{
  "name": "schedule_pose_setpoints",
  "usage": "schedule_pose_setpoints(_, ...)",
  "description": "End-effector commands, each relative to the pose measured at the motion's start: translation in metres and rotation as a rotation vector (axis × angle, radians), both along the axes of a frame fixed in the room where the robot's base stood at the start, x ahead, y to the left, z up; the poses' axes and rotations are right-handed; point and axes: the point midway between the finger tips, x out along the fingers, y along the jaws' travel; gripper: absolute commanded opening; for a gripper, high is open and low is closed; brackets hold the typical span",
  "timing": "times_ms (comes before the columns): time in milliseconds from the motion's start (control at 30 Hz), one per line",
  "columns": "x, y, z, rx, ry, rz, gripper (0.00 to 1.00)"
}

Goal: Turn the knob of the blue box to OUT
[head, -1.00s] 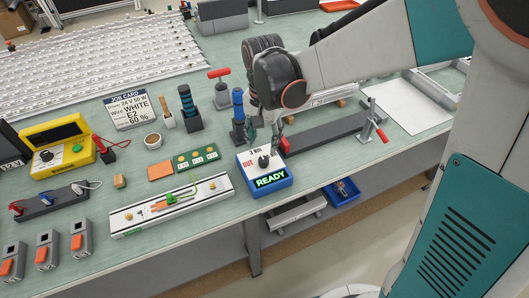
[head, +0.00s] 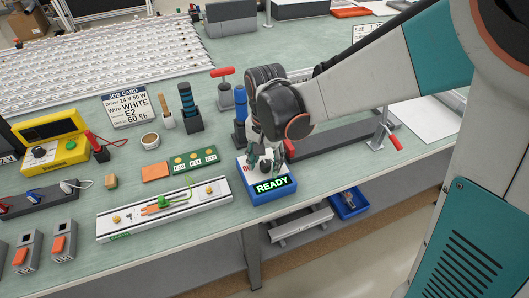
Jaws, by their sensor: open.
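The blue box (head: 268,195) sits near the front edge of the bench. Its white top carries a dark knob, and its green display on the front reads READY. My gripper (head: 268,163) points down over the box top, its open fingers on either side of the knob (head: 265,167). The fingers and wrist hide most of the knob and nearly all the labels, so I cannot tell where the knob points or whether the fingers touch it.
A white rail (head: 165,208) with green and orange wires lies left of the box. A green strip (head: 194,160) lies behind the rail. A blue screwdriver-like tool (head: 240,125) stands behind the box. A red-handled clamp (head: 385,135) stands to the right.

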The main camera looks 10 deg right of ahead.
Motion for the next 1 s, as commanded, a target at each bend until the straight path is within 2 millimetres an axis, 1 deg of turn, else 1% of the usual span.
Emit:
schedule_pose_setpoints(33,0.0001,0.0,0.0001,0.0,0.0,0.0,0.4)
schedule_pose_setpoints(67,0.0001,0.0,0.0001,0.0,0.0,0.0,0.33)
schedule_pose_setpoints(100,0.0001,0.0,0.0001,0.0,0.0,0.0,0.24)
schedule_pose_setpoints(167,0.0001,0.0,0.0001,0.0,0.0,0.0,0.11)
schedule_pose_setpoints(200,0.0001,0.0,0.0001,0.0,0.0,0.0,0.02)
schedule_pose_setpoints(467,0.0002,-0.0001,0.0001,0.0,0.0,0.008,0.02)
schedule_pose_setpoints(633,0.0002,-0.0001,0.0003,0.0,0.0,0.054,0.02)
schedule_pose_setpoints(767,0.0002,0.0,0.0005,0.0,0.0,0.127,0.02)
schedule_pose_setpoints(1000,0.0004,0.0,0.0007,0.0,0.0,0.327,0.02)
